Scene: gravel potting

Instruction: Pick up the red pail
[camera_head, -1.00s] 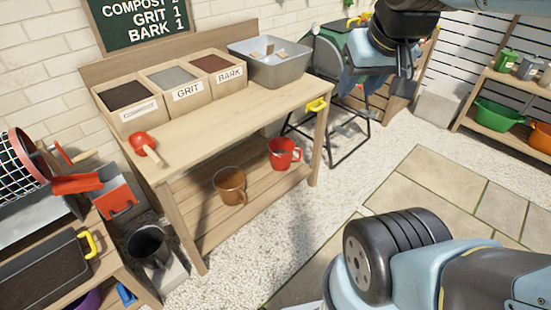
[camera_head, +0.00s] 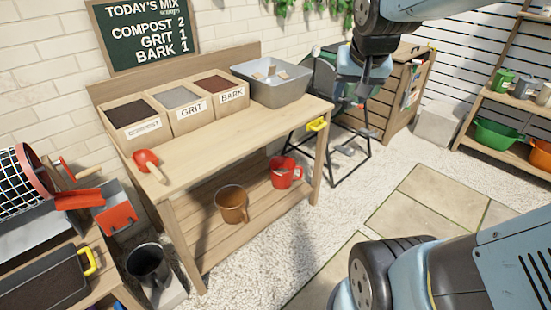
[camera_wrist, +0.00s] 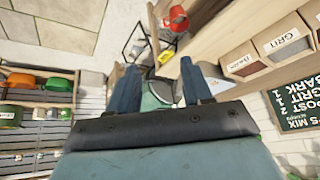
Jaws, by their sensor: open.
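The red pail (camera_head: 285,172) stands upright on the lower shelf of the wooden potting bench, near its right end. A brown pail (camera_head: 231,204) stands to its left on the same shelf. In the wrist view the red pail (camera_wrist: 176,19) shows near the top, apart from the fingers. My gripper (camera_wrist: 160,84) is open and empty, its two blue fingers spread. In the head view my arm's end (camera_head: 363,85) hangs above and right of the bench, well away from the red pail.
The bench top (camera_head: 215,135) overhangs the shelf (camera_head: 205,240). It carries bins of compost, grit and bark, a grey tub (camera_head: 272,88) and a red scoop (camera_head: 147,163). A folding chair (camera_head: 345,130) stands right of the bench. Gravel floor (camera_head: 270,245) in front is clear.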

